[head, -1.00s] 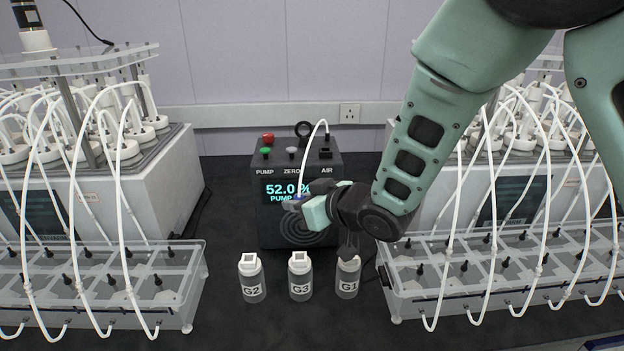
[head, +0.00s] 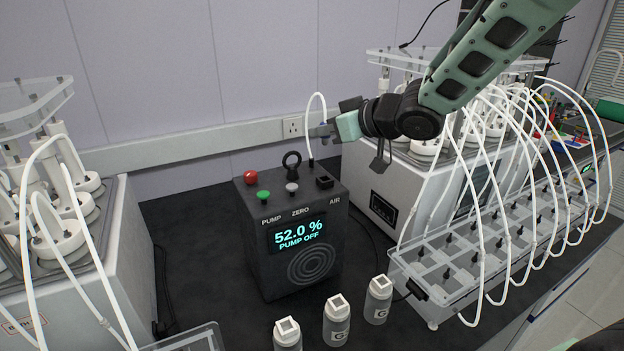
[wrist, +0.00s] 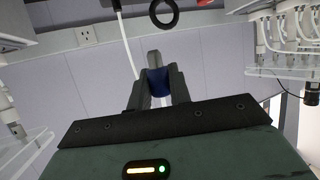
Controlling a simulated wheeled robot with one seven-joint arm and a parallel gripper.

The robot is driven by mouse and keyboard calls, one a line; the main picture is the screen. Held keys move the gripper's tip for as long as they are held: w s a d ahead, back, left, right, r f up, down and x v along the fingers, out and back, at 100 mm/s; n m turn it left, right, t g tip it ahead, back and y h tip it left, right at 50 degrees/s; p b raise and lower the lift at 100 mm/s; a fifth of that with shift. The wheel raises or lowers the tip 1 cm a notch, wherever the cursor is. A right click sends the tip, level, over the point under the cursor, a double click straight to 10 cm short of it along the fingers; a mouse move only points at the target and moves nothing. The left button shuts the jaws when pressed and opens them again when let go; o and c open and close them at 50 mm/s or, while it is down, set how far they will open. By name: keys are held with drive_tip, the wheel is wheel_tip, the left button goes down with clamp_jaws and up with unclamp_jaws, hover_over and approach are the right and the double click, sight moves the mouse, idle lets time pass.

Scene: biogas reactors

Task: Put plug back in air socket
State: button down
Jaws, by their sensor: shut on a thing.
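My gripper (head: 325,132) is shut on the blue plug (wrist: 158,82), whose grey tip points away from the jaws in the wrist view. In the head view the gripper is level, above the right back part of the dark analyser box (head: 290,255). A thin white tube (head: 312,105) arches from the box top to the held plug. The air socket (head: 325,181) is a small black block on the box top, by the AIR label, below the gripper. The plug is apart from it. The socket's opening cannot be made out.
The display reads 52.0 %, PUMP OFF. Bottles (head: 378,300) stand in front. A tubed rack (head: 450,265) is right.

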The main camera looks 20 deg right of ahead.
wheel_tip(320, 180, down, 10)
drive_tip(key=shift+d+r, duration=0.1)
drive_tip(key=shift+r, duration=0.05)
idle(0.3)
drive_tip(key=c, duration=1.3)
unclamp_jaws()
